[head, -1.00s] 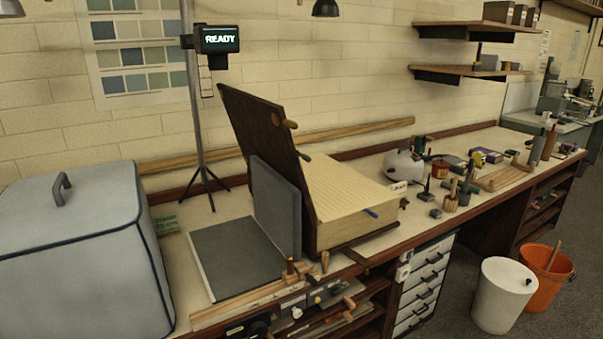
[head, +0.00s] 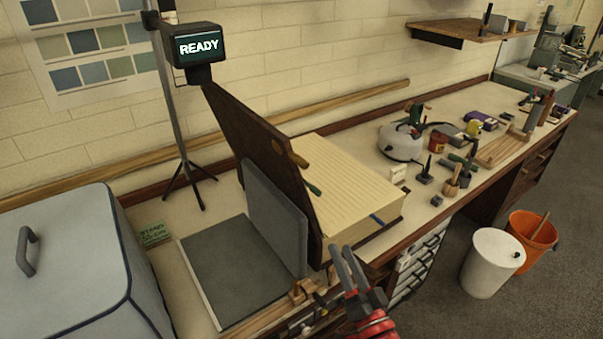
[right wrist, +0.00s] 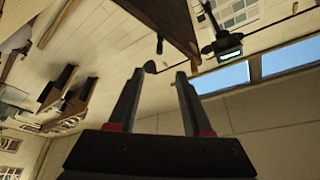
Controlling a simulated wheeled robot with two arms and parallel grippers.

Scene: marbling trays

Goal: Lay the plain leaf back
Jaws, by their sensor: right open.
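A dark brown wooden leaf (head: 232,122) stands tilted up at the left side of a thick block of cream pages (head: 345,185). I cannot tell which is the plain leaf. My right gripper (head: 343,252) is open and empty, right of the grey panels, near the bench's front edge. Its open fingers also show in the right wrist view (right wrist: 160,74). My left gripper is out of view.
A grey-blue covered box (head: 65,255) fills the left. A stand carries a READY display (head: 198,46). Wooden fittings (head: 303,292) line the front edge. Several tools crowd the bench at right. A white bin (head: 492,264) and an orange bucket (head: 530,243) stand on the floor.

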